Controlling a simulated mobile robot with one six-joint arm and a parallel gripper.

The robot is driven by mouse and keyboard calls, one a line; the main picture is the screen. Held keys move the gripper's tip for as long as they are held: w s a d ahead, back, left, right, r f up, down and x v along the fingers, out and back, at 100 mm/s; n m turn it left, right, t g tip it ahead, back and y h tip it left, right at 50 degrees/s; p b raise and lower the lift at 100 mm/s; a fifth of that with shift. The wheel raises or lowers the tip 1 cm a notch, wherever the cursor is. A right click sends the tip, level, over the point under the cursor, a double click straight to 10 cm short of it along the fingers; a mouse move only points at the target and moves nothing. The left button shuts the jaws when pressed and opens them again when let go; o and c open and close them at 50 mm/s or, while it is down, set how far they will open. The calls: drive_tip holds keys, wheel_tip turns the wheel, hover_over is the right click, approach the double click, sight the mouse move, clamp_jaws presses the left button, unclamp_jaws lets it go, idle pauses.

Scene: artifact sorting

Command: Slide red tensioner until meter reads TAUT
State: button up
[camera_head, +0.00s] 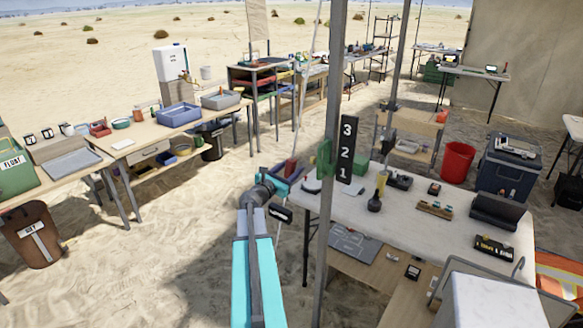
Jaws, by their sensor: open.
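A small red piece (291,167), which looks like the red tensioner, sits by a thin pale slanted line (305,90) left of the grey pole. My gripper (284,176) is open at the end of my teal arm, with its fingers close around or beside the red piece. I cannot tell whether they touch it. A black board with the numbers 3, 2, 1 (346,150) hangs on the pole, beside a green piece (325,157). No TAUT reading can be made out.
The grey pole (333,70) stands just right of my gripper. A white-topped table (440,225) with small tools is to the right. A wooden table with bins (135,150) and a brown barrel (38,240) are left. Sand between them is open.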

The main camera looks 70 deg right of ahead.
idle(0.3)
clamp_jaws()
drive_tip(key=shift+s+r, duration=0.15)
drive_tip(key=shift+r, duration=0.55)
drive_tip(key=shift+s+r, duration=0.15)
drive_tip(key=shift+r, duration=0.55)
unclamp_jaws()
drive_tip(key=shift+a, duration=0.1)
